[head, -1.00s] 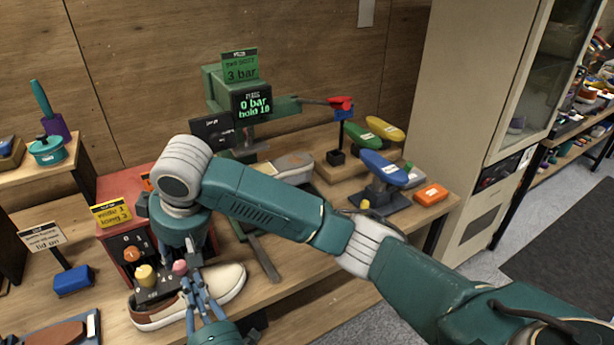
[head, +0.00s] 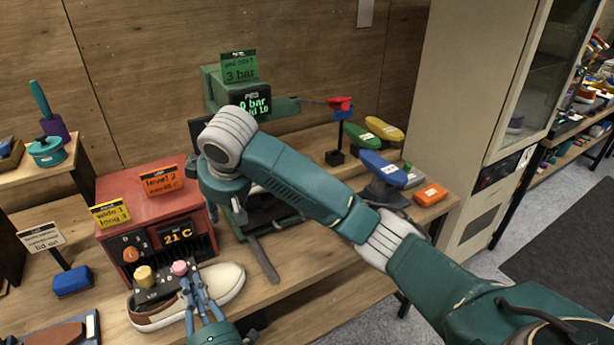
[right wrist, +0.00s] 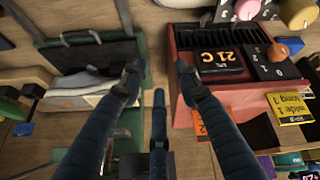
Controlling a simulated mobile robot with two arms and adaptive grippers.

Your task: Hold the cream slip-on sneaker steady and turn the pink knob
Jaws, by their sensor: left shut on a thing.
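The cream slip-on sneaker (head: 226,284) lies on the bench in the head view, with a brown part at its left end. A dark block with a pink knob (head: 180,267) and a yellow knob (head: 144,275) sits at its opening. My left gripper (head: 192,288) is shut on the sneaker's near side, just below the pink knob; its fingertips are partly hard to make out. My right gripper (right wrist: 159,75) is open and empty in the right wrist view, away from the sneaker. The pink knob also shows at that view's top edge (right wrist: 247,9).
A red box (head: 152,203) with an orange dial and a 21 C display stands behind the sneaker. Tags read wide 1, long 3 (head: 110,214) and level 2 (head: 161,181). A green press (head: 226,88) stands farther back. A grey-handled tool (head: 263,260) lies right of the sneaker.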

